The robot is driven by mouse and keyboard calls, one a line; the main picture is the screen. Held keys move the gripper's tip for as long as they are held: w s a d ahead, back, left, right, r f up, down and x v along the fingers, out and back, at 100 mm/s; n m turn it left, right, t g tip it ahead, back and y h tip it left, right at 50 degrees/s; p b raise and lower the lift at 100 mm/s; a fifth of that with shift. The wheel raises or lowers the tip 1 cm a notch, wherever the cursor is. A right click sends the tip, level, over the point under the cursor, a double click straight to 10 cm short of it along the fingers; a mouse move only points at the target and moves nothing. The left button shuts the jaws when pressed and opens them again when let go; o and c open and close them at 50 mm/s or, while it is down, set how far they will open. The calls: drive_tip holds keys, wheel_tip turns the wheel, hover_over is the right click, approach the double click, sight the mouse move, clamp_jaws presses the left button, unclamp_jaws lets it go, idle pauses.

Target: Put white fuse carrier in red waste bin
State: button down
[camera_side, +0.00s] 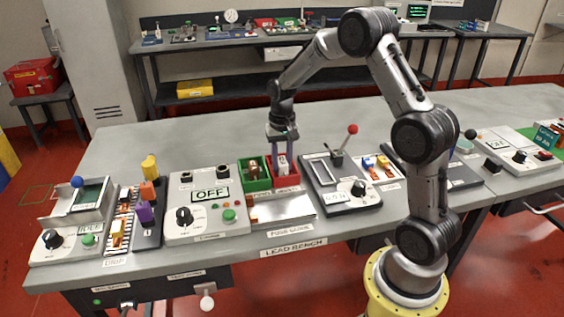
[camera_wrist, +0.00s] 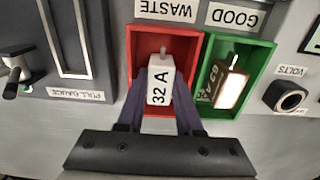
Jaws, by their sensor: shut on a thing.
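A white fuse carrier (camera_wrist: 160,82) marked "32 A" is between the fingers of my gripper (camera_wrist: 161,100), which is shut on it. In the wrist view it lies within the outline of the red waste bin (camera_wrist: 192,45), which is labelled WASTE. In the side view my gripper (camera_side: 282,150) points down at the red bin (camera_side: 287,182), with the white carrier (camera_side: 282,164) low at the bin opening. I cannot tell whether the carrier touches the bin floor.
A green bin (camera_wrist: 262,55) labelled GOOD stands right beside the red bin in the wrist view and holds a brown and white carrier (camera_wrist: 230,86). A pull gauge (camera_side: 345,185) with a red-knobbed lever (camera_side: 352,129) and an OFF panel (camera_side: 207,208) flank the bins.

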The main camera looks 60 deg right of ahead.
drive_tip(key=shift+f, duration=0.1)
drive_tip(key=shift+c, duration=2.4)
unclamp_jaws()
wheel_tip(320, 180, up, 14)
